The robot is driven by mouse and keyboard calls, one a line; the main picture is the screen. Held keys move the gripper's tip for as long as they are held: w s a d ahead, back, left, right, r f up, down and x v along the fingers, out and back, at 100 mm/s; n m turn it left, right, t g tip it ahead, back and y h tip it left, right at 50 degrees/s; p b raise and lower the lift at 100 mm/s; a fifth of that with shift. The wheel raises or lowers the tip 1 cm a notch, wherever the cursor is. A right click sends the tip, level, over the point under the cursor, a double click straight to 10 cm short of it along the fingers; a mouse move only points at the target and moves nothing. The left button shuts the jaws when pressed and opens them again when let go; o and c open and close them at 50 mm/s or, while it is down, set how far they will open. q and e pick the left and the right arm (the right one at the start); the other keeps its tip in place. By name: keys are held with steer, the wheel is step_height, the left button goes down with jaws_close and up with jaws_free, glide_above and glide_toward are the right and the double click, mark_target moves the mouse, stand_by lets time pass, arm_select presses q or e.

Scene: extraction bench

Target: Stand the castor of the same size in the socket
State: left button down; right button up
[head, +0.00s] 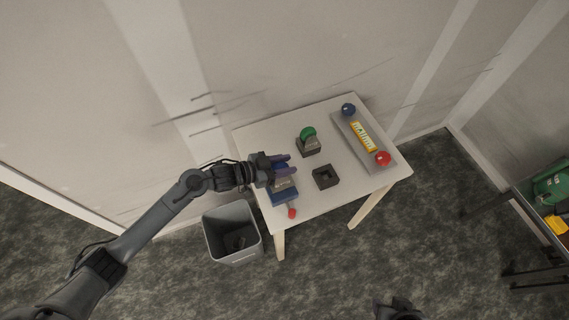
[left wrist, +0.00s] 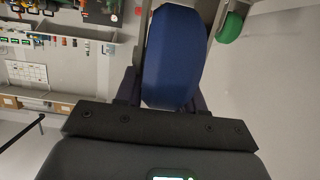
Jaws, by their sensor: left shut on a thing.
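My left gripper (head: 281,165) is over the left part of the table, its fingers closed around a blue part. In the left wrist view this blue part (left wrist: 172,60) is large and rounded, between the fingers, and looks like a castor's wheel. The dark block with a square socket (head: 325,177) stands right of the gripper, its hole empty. A green-wheeled castor (head: 308,134) sits upright at another dark block behind it; its green wheel also shows in the left wrist view (left wrist: 231,27). A dark part of my right arm (head: 396,308) shows at the bottom edge; its fingers are unclear.
Just below my left gripper lies a blue piece (head: 283,198) with a red-ended item (head: 292,213) near the front edge. A grey tray (head: 374,151) at the right holds a blue ball, a yellow piece and a red ball. A grey bin (head: 232,232) stands on the floor.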

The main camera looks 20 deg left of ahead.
arm_select(q)
steer(key=shift+f+b, duration=1.6)
steer(key=shift+f, duration=0.9)
steer(key=c, duration=0.7)
jaws_free()
steer(key=shift+c, duration=0.2)
steer(key=shift+o, duration=0.7)
steer(key=v, duration=1)
steer(key=shift+s+a+r, duration=0.2)
steer(key=shift+a, duration=0.1)
